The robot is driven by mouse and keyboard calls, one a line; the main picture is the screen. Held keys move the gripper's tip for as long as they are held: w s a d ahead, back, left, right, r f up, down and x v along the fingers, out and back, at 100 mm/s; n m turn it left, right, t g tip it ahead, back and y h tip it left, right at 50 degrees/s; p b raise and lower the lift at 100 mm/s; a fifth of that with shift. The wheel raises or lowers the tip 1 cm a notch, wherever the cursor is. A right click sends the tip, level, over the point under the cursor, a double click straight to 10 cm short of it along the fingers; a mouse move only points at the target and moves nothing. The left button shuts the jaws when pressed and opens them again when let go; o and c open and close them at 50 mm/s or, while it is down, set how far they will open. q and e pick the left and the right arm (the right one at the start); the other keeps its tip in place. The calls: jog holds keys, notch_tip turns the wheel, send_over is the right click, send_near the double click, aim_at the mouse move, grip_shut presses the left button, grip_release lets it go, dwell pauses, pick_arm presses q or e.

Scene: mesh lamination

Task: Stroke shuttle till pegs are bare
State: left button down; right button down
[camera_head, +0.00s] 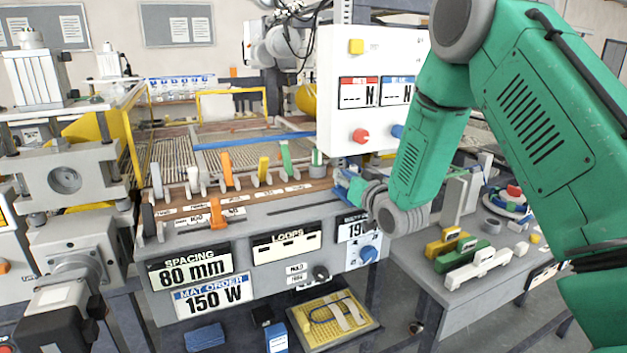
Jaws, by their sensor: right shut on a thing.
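My right gripper (354,190) is at the right end of the machine's front rail, at the end of my green arm. It is shut on a small blue piece (345,184), mostly hidden by the gripper; I cannot tell whether this is the shuttle. A row of upright lever-like pieces stands along the rail, including an orange one (227,168), a yellow one (263,169) and a green one (286,160). Strands of mesh (175,157) stretch behind them, under a long blue bar (250,140). Pegs are too small to make out. My left gripper is not in view.
A white control box (345,110) stands behind the rail. A grey side table (470,290) at right holds yellow, green and white blocks (478,265) and a round tray (505,207). A yellow tray (335,322) lies below the machine. Grey machinery (70,180) fills the left.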

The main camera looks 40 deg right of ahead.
jog(key=d, duration=0.2)
jog(key=s+d, duration=0.1)
jog(key=d, duration=0.4)
jog(key=shift+s+d+p, duration=0.1)
jog(key=shift+s+p, duration=0.2)
jog(key=shift+s, duration=0.05)
jog(key=shift+w+a+r, duration=0.1)
jog(key=shift+a+r, duration=0.05)
jog(key=shift+a, duration=0.05)
jog(key=shift+d, duration=0.1)
